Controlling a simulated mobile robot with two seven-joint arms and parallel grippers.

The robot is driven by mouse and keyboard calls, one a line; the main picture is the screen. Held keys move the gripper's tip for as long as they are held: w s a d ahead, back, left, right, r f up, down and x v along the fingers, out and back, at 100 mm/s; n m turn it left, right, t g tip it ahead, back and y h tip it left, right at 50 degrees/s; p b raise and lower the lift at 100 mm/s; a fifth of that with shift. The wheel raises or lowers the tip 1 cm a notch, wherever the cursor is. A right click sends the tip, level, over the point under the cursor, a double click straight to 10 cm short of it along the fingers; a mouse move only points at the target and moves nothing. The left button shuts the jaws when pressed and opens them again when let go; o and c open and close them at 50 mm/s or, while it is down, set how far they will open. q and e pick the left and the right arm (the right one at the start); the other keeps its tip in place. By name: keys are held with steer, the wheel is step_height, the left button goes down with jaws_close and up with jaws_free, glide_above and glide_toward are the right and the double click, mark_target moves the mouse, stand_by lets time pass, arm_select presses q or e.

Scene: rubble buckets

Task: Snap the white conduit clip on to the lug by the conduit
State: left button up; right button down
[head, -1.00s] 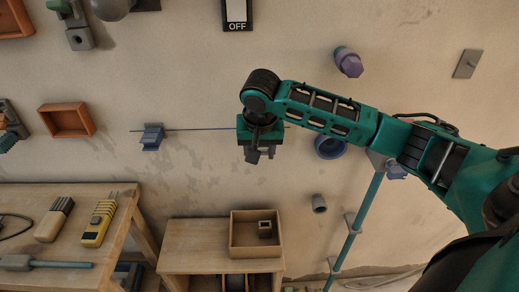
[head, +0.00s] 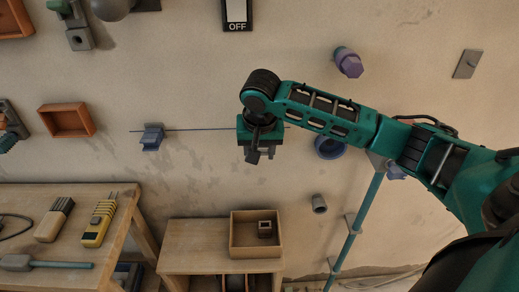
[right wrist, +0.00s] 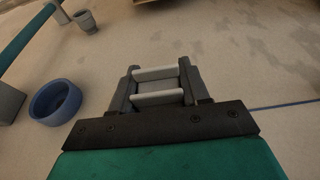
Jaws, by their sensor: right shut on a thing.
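My right gripper (head: 254,154) is in front of the wall, beside a thin blue line, with its tips pointing down in the head view. In the right wrist view its two grey fingers (right wrist: 158,86) are shut on a white piece with two parallel bars, which looks like the white conduit clip (right wrist: 158,98). The clip is hidden behind the gripper in the head view. A teal pipe (head: 359,218), which may be the conduit, runs down the wall at the right, held by small brackets. It also shows at the top left of the right wrist view (right wrist: 28,38). I cannot pick out the lug for certain. My left gripper is not in view.
A blue block (head: 152,138) sits on the thin blue line. A blue ring (head: 330,147) and a grey cup-like fitting (head: 319,204) are on the wall near the pipe.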

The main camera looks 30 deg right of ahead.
steer(key=shift+w+d, duration=0.4)
steer(key=shift+w, duration=0.25)
steer(key=shift+w+d, duration=0.4)
steer(key=shift+w, duration=0.25)
stand_by(0.4)
steer(key=shift+c, duration=2.4)
jaws_free()
steer(key=v, duration=1.3)
